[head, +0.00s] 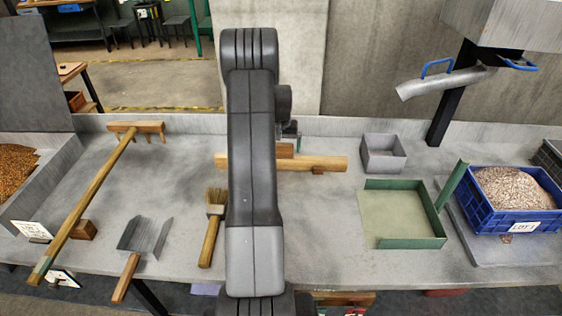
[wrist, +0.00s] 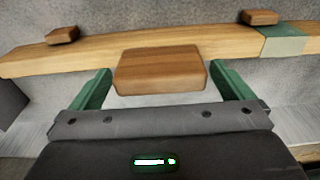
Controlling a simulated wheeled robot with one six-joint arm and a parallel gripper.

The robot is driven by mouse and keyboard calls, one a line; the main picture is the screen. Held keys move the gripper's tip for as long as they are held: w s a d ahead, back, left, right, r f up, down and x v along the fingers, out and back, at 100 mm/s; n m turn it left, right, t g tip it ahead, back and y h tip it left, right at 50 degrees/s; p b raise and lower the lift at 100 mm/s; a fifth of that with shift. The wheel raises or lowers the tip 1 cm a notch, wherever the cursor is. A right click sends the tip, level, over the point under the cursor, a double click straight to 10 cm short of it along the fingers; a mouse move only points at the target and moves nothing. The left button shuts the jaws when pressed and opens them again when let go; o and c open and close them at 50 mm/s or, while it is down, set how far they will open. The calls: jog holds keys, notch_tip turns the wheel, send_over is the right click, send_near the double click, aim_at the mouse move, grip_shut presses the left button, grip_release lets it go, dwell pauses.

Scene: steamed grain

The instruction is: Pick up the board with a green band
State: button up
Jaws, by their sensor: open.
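The board with a green band (wrist: 225,45) is a long pale wooden bar that crosses the wrist view. Its green band (wrist: 284,40) is near the right end. A darker wooden grip block (wrist: 160,70) stands at its middle. My gripper (wrist: 156,78) is open, with its green fingers on either side of the block and a visible gap on each side. In the head view the board (head: 322,163) lies across the back of the bench. My arm hides part of it there, and the band and my fingers cannot be made out.
A small grey box (head: 383,153) stands right of the board, with a green-walled tray (head: 412,243) in front of it. A brush (head: 212,225), a scoop (head: 140,240) and a long rake (head: 95,190) lie to the left. A blue crate of grain (head: 490,212) is far right.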

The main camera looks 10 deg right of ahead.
jog(key=shift+r, duration=0.1)
jog(key=c, duration=1.8)
